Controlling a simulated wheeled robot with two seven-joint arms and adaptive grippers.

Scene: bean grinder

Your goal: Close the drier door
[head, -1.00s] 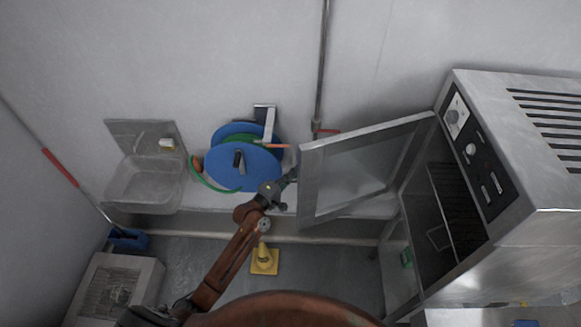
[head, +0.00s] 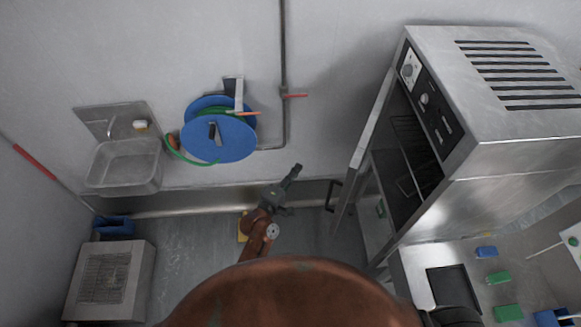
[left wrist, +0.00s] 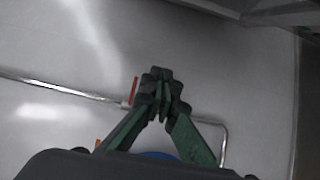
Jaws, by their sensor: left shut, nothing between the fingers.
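The drier (head: 490,170) is a steel cabinet at the right of the head view. Its door (head: 366,135) stands partly open, seen nearly edge-on, hinged at the cabinet's far side. The dark interior with wire racks shows behind it. A black handle (head: 333,196) is on the door's outer side. My left gripper (head: 297,168) is to the left of the door, apart from it, with a gap to the handle. In the left wrist view its fingers (left wrist: 160,82) are together and hold nothing. My right gripper is not discernible.
A blue hose reel (head: 218,139) and a sink (head: 125,165) are on the back wall. A pipe with a red lever (head: 295,95) runs down the wall. A grey box unit (head: 110,280) stands at lower left. A counter with small coloured items (head: 499,278) is at lower right.

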